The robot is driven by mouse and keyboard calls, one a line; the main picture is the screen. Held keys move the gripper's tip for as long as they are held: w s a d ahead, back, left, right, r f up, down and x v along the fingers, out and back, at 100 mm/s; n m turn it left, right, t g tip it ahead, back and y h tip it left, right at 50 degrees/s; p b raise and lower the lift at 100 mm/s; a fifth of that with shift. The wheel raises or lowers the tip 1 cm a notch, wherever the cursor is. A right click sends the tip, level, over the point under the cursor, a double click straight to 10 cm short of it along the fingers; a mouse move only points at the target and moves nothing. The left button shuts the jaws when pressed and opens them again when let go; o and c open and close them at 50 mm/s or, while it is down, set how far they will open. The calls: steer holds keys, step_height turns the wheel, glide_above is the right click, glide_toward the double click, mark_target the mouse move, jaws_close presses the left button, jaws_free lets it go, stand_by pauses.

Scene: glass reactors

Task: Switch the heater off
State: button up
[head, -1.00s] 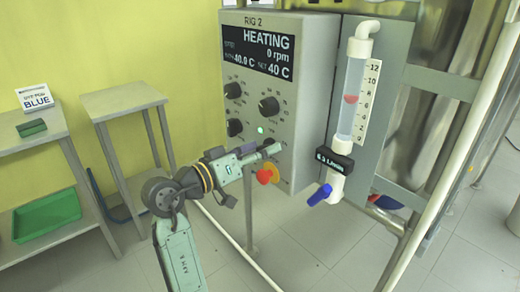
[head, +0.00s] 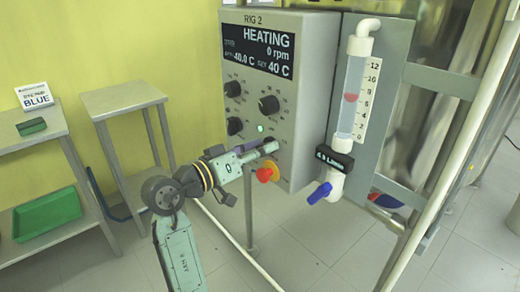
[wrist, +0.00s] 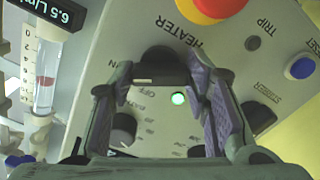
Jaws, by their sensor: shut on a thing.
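The rig control box (head: 305,95) has a display (head: 260,50) reading HEATING, 0 rpm, 40.0 C and SET 40 C. My gripper (head: 268,147) is at the lower part of its front panel, just above the red emergency button (head: 265,174). In the wrist view, my gripper (wrist: 165,85) has its two purple-padded fingers on either side of a black knob (wrist: 160,62) beside the word HEATER, and is shut on it. The knob's pale mark shows between the fingers. A green lamp (wrist: 179,98) is lit close by. In the head view my fingers hide the knob.
Other black knobs (head: 269,104) sit above on the panel. A flow meter (head: 351,95) with a blue valve handle (head: 320,193) stands to the right. A blue button (wrist: 303,68) is near the knob. Two side tables (head: 122,98) stand left; the floor between is clear.

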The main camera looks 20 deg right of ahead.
steer(key=shift+r+n+p, duration=0.1)
steer(key=shift+n+p, duration=0.2)
steer(key=shift+p, duration=0.1)
steer(key=n+p, duration=0.2)
steer(key=p, duration=0.1)
steer(key=shift+r+n, duration=0.15)
steer(key=shift+n, duration=0.15)
steer(key=n+p, duration=0.3)
steer(key=p, duration=0.1)
steer(key=shift+r+n, duration=0.1)
steer(key=shift+n, duration=0.2)
steer(key=n+p, duration=0.3)
steer(key=p, duration=0.1)
steer(key=shift+n+p, duration=0.4)
steer(key=shift+f+n+p, duration=0.3)
steer(key=shift+n+p, duration=0.4)
steer(key=o, duration=1.2)
steer(key=shift+c, duration=0.2)
steer(key=shift+a, duration=0.1)
steer(key=v, duration=1.2)
